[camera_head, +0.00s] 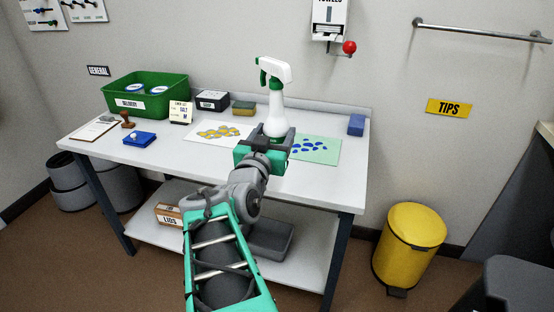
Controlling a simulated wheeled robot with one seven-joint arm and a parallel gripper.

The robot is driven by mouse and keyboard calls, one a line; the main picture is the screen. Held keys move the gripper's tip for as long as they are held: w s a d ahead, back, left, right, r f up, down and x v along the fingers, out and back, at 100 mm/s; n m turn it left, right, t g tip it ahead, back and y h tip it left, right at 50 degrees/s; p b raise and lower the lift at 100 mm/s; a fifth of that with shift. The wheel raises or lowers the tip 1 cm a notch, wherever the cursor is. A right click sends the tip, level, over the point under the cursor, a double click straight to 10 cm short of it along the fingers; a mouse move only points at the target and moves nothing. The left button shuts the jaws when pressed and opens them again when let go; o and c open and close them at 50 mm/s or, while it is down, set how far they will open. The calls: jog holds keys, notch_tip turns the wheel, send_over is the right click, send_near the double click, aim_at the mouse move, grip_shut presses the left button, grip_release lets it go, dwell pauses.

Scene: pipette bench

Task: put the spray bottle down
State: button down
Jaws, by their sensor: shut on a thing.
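My gripper hides part of the bottle's base, so I cannot tell whether the bottle touches the bench top.
A yellow-spotted sheet (220,133) and a blue-spotted green sheet (325,150) flank the bottle. A green bin (147,105), black box (212,101), sponge (243,108) and blue block (356,125) stand behind. The front right bench top is clear. A yellow bin (408,245) stands right.

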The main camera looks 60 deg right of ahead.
jog(key=shift+w+d+f+b, duration=1)
jog(key=shift+d+f, duration=0.9)
jog(key=shift+f, duration=0.2)
jog(key=shift+w+d+f+b, duration=0.95)
jog(key=shift+d+f+b, duration=0.05)
jog(key=shift+d+f, duration=1)
jog(key=shift+w+d+f+b, duration=1)
jog(key=shift+d+f, duration=0.85)
jog(key=shift+f, duration=0.3)
jog(key=shift+c, duration=1.8)
grip_release()
jog(key=shift+r+p, duration=0.1)
jog(key=shift+p, duration=0.65)
